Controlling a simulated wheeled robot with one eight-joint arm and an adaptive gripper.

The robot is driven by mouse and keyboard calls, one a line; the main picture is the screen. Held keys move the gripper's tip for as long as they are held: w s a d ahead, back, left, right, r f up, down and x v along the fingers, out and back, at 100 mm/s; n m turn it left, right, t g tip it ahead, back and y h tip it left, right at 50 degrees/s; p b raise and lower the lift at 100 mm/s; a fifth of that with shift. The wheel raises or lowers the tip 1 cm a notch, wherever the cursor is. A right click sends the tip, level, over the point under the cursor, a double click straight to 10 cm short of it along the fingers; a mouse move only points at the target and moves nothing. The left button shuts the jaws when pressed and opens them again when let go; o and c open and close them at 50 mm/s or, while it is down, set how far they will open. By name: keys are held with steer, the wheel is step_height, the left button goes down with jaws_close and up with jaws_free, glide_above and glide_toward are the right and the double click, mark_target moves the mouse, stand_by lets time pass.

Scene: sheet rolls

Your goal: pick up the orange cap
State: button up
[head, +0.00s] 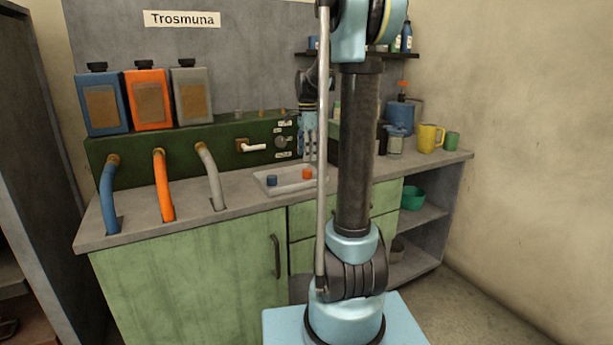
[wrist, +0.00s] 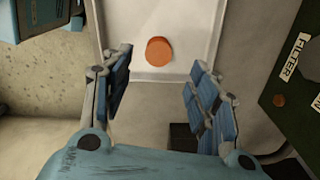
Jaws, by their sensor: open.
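The orange cap (head: 307,174) sits in a shallow white tray (head: 264,188) on the counter, right of a blue cap (head: 272,181). In the wrist view the orange cap (wrist: 159,51) shows from above, just beyond the fingertips and roughly centred between them.
A green panel (head: 190,150) with a white-handled tap (head: 252,147) stands behind the tray; its labelled face (wrist: 290,75) is close at the wrist view's right. Colored hoses (head: 163,185) stand left. A yellow mug (head: 430,138) and jars stand right.

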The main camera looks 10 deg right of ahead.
mark_target(307, 169)
steer(key=shift+s+f, duration=0.1)
steer(key=shift+f, duration=3.75)
steer(key=c, duration=1)
